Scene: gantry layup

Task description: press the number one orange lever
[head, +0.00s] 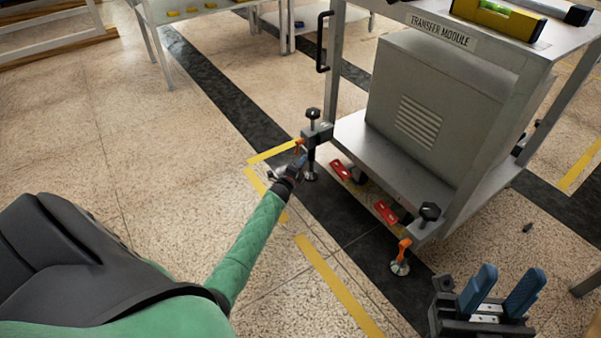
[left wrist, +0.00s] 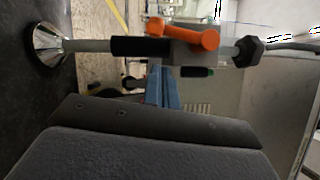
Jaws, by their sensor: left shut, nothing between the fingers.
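One orange lever (head: 298,144) is on the clamp at the cart's left front corner, by a black-knobbed levelling foot. In the left wrist view this orange lever (left wrist: 190,36) lies along the post, just beyond my fingertips. A second orange lever (head: 404,246) hangs at the right front corner. I see no number on either lever. My left gripper (head: 300,160) is shut and empty, close below the first lever; whether it touches is unclear. In the left wrist view its blue fingers (left wrist: 162,86) are together. My right gripper (head: 501,290) is open and empty at bottom right.
The grey cart marked TRANSFER MODULE (head: 376,137) stands over dark floor strips. Red pedal-like parts (head: 340,169) (head: 385,212) show under its front edge. A yellow level (head: 498,17) lies on top. The tan floor to the left is mostly clear.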

